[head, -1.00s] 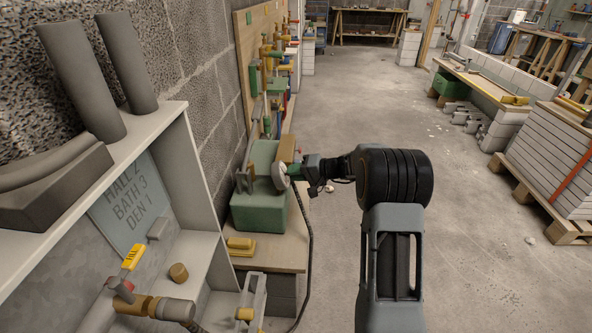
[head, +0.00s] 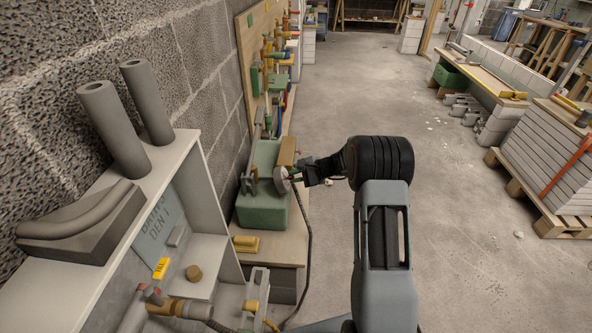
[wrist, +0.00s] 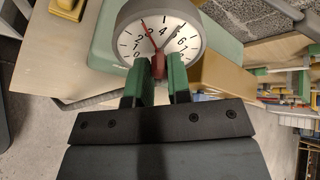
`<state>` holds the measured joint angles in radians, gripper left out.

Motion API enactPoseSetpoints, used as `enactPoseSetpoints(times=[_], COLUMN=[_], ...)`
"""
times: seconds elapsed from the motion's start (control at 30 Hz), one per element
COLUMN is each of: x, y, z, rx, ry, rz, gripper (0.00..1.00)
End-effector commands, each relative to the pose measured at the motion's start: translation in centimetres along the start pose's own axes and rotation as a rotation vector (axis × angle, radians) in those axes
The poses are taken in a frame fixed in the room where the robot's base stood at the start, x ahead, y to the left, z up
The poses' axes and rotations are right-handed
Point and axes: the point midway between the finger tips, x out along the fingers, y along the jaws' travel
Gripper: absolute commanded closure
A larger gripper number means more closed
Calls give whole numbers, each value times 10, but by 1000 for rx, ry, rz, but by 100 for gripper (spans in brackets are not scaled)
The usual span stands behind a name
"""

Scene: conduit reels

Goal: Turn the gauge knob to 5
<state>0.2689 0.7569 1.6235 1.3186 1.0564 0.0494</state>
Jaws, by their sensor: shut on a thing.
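The gauge (wrist: 178,47) is a round white dial in a grey housing, upper middle of the wrist view. Its red needle (wrist: 149,34) points up and left, between the 2 and the 4. A small red knob (wrist: 158,69) sits at the dial's lower front. My gripper (wrist: 159,75) has its green fingers shut on the knob, one on each side. In the head view the gauge (head: 282,180) shows as a small pale disc on the green housing (head: 262,208), with my gripper (head: 295,177) at its right; the dial is unreadable there.
The housing stands on a wooden bench (head: 268,251) along the left block wall. A grey shelf unit (head: 208,222) with pipes on top is at near left. A black cable (head: 309,240) hangs by the bench. The floor (head: 340,90) beyond is mostly clear.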

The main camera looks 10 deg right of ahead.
Motion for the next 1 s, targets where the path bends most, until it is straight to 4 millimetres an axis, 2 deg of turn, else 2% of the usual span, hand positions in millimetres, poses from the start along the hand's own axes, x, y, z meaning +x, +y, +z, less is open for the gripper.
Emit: enactPoseSetpoints(times=[0.6, 1.0], x=[-2, 0], y=[-4, -3], z=[1, -1], rx=[562, 813], ry=[0, 0], rz=[121, 174], gripper=[100, 100])
